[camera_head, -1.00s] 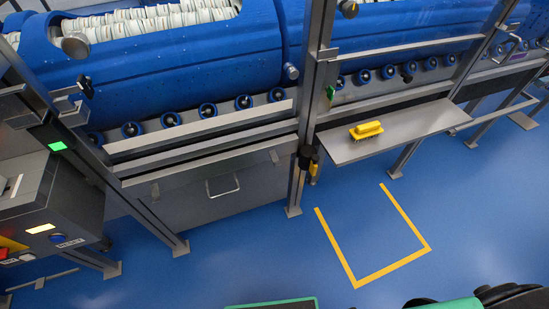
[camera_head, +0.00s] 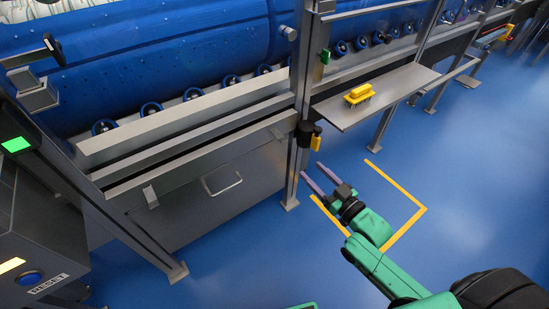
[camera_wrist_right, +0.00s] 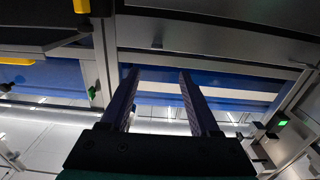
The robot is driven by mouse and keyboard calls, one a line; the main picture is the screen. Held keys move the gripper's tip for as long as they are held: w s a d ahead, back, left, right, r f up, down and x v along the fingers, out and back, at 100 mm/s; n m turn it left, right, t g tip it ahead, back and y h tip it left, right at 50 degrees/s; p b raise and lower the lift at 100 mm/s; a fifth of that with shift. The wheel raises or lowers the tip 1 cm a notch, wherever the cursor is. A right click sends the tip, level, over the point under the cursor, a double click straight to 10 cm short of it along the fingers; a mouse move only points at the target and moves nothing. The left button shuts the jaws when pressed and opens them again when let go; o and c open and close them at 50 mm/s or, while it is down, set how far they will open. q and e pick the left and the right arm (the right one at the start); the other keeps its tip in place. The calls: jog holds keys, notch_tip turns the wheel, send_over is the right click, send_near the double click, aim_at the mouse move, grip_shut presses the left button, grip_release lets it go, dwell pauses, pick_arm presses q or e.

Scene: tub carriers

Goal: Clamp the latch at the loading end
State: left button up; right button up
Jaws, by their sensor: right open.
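My right gripper (camera_head: 312,171) is in the head view at the lower middle, open and empty, above the blue floor beside the frame post. Its two purple fingers also show in the right wrist view (camera_wrist_right: 158,74), apart with nothing between them. A latch-like metal block with a black-tipped lever (camera_head: 47,50) is at the upper left of the head view, far from this gripper. A black fitting with a yellow tab (camera_head: 316,142) is on the middle post, just above the fingertips. I cannot tell which fitting is at the loading end. My left gripper is not in view.
A steel shelf (camera_head: 395,98) holds a yellow brush (camera_head: 358,93) right of the post. A panel with a blue button (camera_head: 30,278) stands at lower left. Blue tubs and rollers run behind the steel rails (camera_head: 190,110). Yellow tape (camera_head: 424,209) marks mostly open floor.

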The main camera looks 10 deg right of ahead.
send_near(285, 141)
jog(key=b+x, duration=0.1)
jog(key=x, duration=0.8)
jog(key=shift+a+b, duration=0.1)
jog(key=shift+b, duration=0.25)
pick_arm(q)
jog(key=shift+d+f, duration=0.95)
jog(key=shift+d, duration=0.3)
pick_arm(e)
grip_shut()
